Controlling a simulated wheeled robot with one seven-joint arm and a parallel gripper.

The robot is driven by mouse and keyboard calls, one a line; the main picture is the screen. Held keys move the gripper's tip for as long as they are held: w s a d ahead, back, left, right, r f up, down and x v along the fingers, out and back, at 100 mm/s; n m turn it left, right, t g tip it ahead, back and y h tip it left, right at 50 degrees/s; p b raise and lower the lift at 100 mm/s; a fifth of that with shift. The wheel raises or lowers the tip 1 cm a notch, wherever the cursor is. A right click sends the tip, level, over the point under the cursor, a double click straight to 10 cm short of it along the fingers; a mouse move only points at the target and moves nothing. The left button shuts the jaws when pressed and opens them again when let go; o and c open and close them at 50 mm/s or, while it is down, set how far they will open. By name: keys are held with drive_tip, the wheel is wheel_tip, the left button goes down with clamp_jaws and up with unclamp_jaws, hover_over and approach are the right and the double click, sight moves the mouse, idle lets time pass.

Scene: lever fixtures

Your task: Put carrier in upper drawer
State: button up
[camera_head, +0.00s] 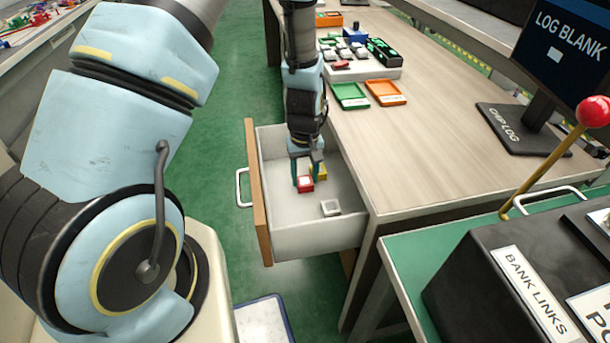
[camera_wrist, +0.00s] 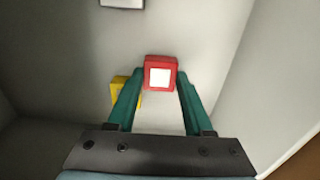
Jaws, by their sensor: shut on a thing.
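The upper drawer (camera_head: 285,238) is pulled out from the wooden-topped table. My gripper (camera_head: 306,181) reaches down inside it, with its teal fingers shut on a red carrier (camera_head: 305,185) with a white top. In the wrist view the red carrier (camera_wrist: 160,73) sits between the fingertips (camera_wrist: 158,82). Whether it touches the drawer floor I cannot tell. A yellow carrier (camera_head: 318,170) is beside it in the drawer, partly hidden; it also shows in the wrist view (camera_wrist: 118,87). A grey carrier (camera_head: 330,208) lies on the drawer floor, nearer the front in the head view.
On the table (camera_head: 440,130) are a green tray (camera_head: 350,96), an orange tray (camera_head: 385,93) and a rack with several carriers (camera_head: 362,72). A monitor (camera_head: 560,45) and a lever with a red knob (camera_head: 592,112) stand at right. Drawer walls surround my gripper.

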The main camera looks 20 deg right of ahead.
sight(305, 181)
drive_tip(key=shift+f, duration=0.1)
drive_tip(key=o, duration=1)
wheel_tip(305, 181, up, 12)
drive_tip(key=shift+t, duration=0.3)
drive_tip(key=a+r, duration=0.2)
drive_tip(key=a, duration=0.2)
drive_tip(key=w+a+r, duration=0.1)
drive_tip(key=a+r, duration=0.1)
drive_tip(key=a, duration=0.2)
drive_tip(key=w+a+r, duration=0.1)
drive_tip(key=a+r, duration=0.1)
drive_tip(key=a, duration=0.2)
drive_tip(key=shift+w+a+r, duration=0.25)
drive_tip(key=shift+a+r, duration=0.1)
drive_tip(key=shift+t, duration=0.5)
drive_tip(key=s+a+r, duration=0.1)
drive_tip(key=a, duration=0.3)
drive_tip(key=s+a+r, duration=0.1)
drive_tip(key=a+r, duration=0.1)
drive_tip(key=a, duration=0.2)
drive_tip(key=s+a+r, duration=0.1)
drive_tip(key=s+a, duration=0.1)
drive_tip(key=a, duration=0.3)
drive_tip(key=shift+r, duration=0.25)
